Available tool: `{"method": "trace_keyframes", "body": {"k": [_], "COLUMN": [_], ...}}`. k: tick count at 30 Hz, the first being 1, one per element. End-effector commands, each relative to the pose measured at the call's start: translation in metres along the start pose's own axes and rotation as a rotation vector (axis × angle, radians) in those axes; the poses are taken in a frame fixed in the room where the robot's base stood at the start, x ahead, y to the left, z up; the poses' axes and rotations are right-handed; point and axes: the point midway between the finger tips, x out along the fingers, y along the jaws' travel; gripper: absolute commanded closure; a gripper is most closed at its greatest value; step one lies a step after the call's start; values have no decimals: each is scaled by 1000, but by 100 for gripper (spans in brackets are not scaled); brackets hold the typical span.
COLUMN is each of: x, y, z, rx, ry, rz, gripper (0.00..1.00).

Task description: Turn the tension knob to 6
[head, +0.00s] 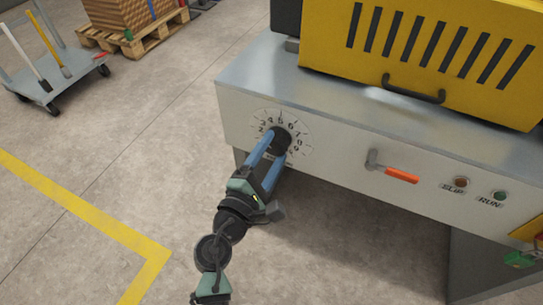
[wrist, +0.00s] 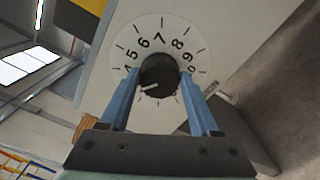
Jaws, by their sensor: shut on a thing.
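The tension knob (head: 283,134) is a dark round knob on a pale numbered dial (head: 260,116) at the left of the machine's front panel. My gripper (head: 279,142) reaches it from below, and its blue fingers are shut on the knob. In the wrist view the knob (wrist: 160,71) sits between the fingertips of my gripper (wrist: 160,76). A short white line on the knob points left and slightly down, towards the left finger. Numbers 5 to 9 show above the knob. The fingers hide part of the dial, so I cannot read the number at the line.
An orange-handled lever (head: 397,174) and the SLIP (head: 460,182) and RUN (head: 499,196) buttons are to the right on the panel. A yellow guard (head: 430,60) with a black handle stands above. A cart (head: 50,80) and a loaded pallet (head: 135,38) stand at far left. The floor between is clear.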

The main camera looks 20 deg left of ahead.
Motion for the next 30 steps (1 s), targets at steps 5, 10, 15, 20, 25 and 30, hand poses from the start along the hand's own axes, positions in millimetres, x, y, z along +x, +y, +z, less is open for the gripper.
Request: {"method": "trace_keyframes", "body": {"k": [5, 10, 15, 20, 25, 30], "x": [0, 0, 0, 0, 0, 0], "y": [-4, -5, -7, -7, -8, -8], "z": [-2, -3, -3, -4, -4, -5], "rx": [169, 330, 491, 643, 804, 965], "ry": [0, 1, 1, 1, 1, 1], "rz": [0, 1, -1, 0, 0, 0], "gripper": [92, 92, 92, 92, 92, 92]}}
